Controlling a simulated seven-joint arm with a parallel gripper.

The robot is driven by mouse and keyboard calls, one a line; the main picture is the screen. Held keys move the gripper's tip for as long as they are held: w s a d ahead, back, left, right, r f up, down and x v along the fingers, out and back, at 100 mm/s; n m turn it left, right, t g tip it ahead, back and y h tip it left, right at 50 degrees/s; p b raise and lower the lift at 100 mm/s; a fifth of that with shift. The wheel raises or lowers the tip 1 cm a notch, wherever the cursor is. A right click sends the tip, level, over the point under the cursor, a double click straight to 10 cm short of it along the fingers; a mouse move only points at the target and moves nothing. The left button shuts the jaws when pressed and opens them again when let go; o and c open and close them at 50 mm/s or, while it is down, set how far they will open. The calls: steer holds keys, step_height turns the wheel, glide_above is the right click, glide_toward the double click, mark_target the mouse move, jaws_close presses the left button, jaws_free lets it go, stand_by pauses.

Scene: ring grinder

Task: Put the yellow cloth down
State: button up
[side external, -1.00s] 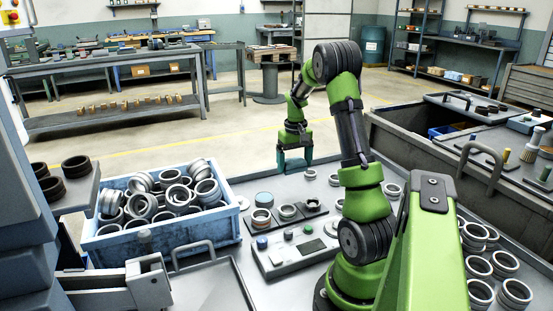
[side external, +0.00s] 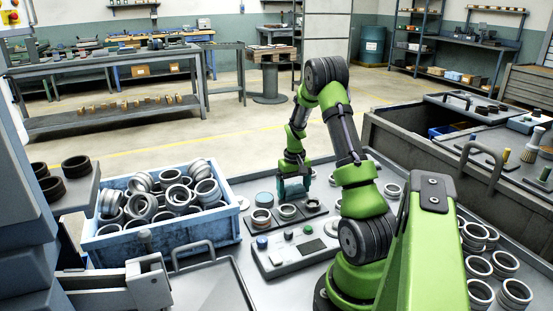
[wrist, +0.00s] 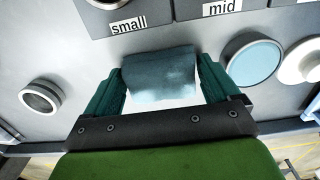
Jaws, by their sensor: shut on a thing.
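My gripper (side external: 293,189) is low over the grey worktable, just behind the row of small trays. In the wrist view my gripper (wrist: 163,68) has its teal fingers on either side of a folded, cloth-like blue-grey piece (wrist: 160,82) and is shut on it. The piece looks teal-blue, not yellow, and its lower part is pale or in glare. I see no yellow cloth in either view. I cannot tell whether the held piece touches the table.
Trays labelled small (wrist: 128,25) and mid (wrist: 222,8) lie close by. A blue disc (wrist: 254,60), a white ring (wrist: 303,60) and a metal ring (wrist: 41,97) stand around. A blue crate of rings (side external: 160,238) and a button panel (side external: 290,250) are nearby.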

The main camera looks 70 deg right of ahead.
mark_target(293, 187)
steer(key=o, duration=0.7)
steer(key=shift+f, duration=0.15)
steer(key=shift+c, duration=0.2)
step_height(293, 187, up, 12)
steer(key=w+a+r+n+t, duration=0.1)
steer(key=w+a+r, duration=0.1)
steer(key=a+r, duration=0.15)
steer(key=w+a+r+t, duration=0.1)
steer(key=w+a+r, duration=0.1)
steer(key=a, duration=0.3)
steer(key=w+a+r+n+t, duration=0.15)
steer(key=a+r, duration=0.25)
steer(key=a, duration=0.7)
steer(key=s+a+r+n+t+y, duration=0.1)
steer(key=s+a+t, duration=0.1)
steer(key=a, duration=0.7)
steer(key=s+a+r+n+t+y, duration=0.1)
steer(key=s+a, duration=0.4)
steer(key=a, duration=0.5)
steer(key=shift+s+a+r+t, duration=0.15)
steer(key=shift+a+r+t, duration=0.05)
steer(key=shift+r+t, duration=0.15)
steer(key=shift+n, duration=0.25)
